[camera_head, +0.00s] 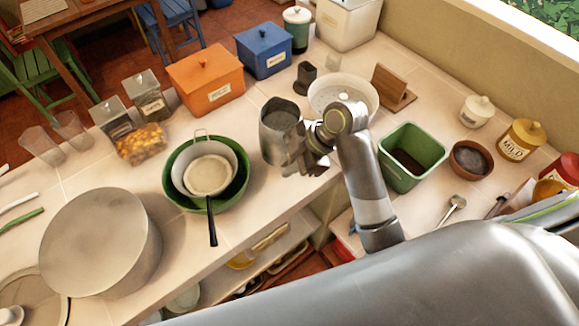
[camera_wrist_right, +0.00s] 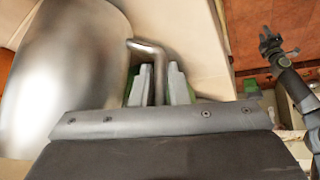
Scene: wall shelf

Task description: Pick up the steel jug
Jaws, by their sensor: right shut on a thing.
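The steel jug (camera_head: 281,122) is upright at the middle of the counter, open at the top. I cannot tell whether its base touches the counter. My right gripper (camera_head: 302,160) is at the jug's right side, shut on its handle. In the right wrist view the jug's shiny body (camera_wrist_right: 70,75) fills the left, and its bent handle (camera_wrist_right: 158,62) passes between the fingers of the right gripper (camera_wrist_right: 159,88). My left gripper (camera_wrist_right: 270,42) shows small at the upper right of that view, away from the jug; its jaw state is unclear.
A green bowl with strainers (camera_head: 178,197) stands left of the jug. A white colander (camera_head: 362,95) and a green bin (camera_head: 435,160) are close on the right. Orange (camera_head: 207,85) and blue (camera_head: 270,55) boxes stand behind. The counter's front edge is near the jug.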

